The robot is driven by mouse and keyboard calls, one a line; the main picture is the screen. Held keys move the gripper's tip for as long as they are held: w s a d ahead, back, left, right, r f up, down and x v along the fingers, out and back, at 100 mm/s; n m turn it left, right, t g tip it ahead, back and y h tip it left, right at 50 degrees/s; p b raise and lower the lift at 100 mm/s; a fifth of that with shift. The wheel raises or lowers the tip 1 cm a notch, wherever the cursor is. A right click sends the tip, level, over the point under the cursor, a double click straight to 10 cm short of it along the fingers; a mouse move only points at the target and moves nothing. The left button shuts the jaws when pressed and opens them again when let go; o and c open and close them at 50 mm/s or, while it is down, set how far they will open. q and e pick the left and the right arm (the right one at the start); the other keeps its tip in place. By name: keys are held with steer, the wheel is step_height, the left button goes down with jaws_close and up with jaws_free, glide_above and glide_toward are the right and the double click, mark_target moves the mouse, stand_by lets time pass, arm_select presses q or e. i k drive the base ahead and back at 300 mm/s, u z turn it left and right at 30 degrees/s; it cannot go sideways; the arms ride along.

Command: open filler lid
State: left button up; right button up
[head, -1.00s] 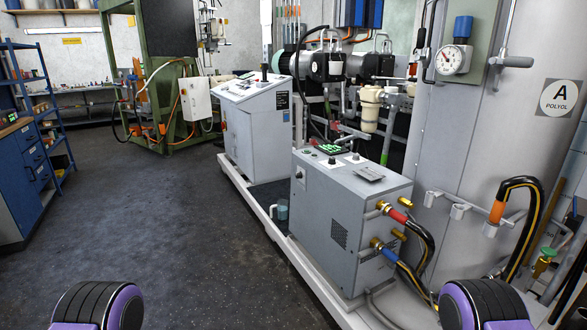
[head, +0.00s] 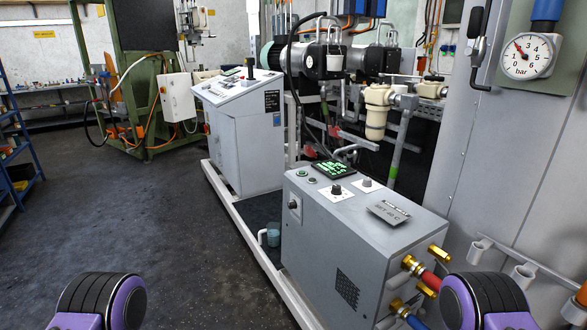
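A grey box-shaped unit (head: 355,245) stands on the white-edged platform in the middle right of the head view. Its top carries a small flat grey plate (head: 388,212) with lettering, lying flat near the right side. I cannot tell for certain whether this plate is the filler lid.
A light grey control cabinet (head: 240,130) stands behind the unit. Brass fittings and red and blue hoses stick out at the unit's right. A large grey tank (head: 505,150) with a pressure gauge (head: 529,54) is at the right. The dark floor (head: 110,220) at left is clear.

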mark_target(300, 164)
steer(key=u, duration=0.35)
steer(key=k, duration=0.4)
steer(key=u, duration=0.95)
steer(key=i, duration=1.85)
steer(key=z, duration=1.05)
steer(key=i, duration=0.85)
steer(key=z, duration=1.05)
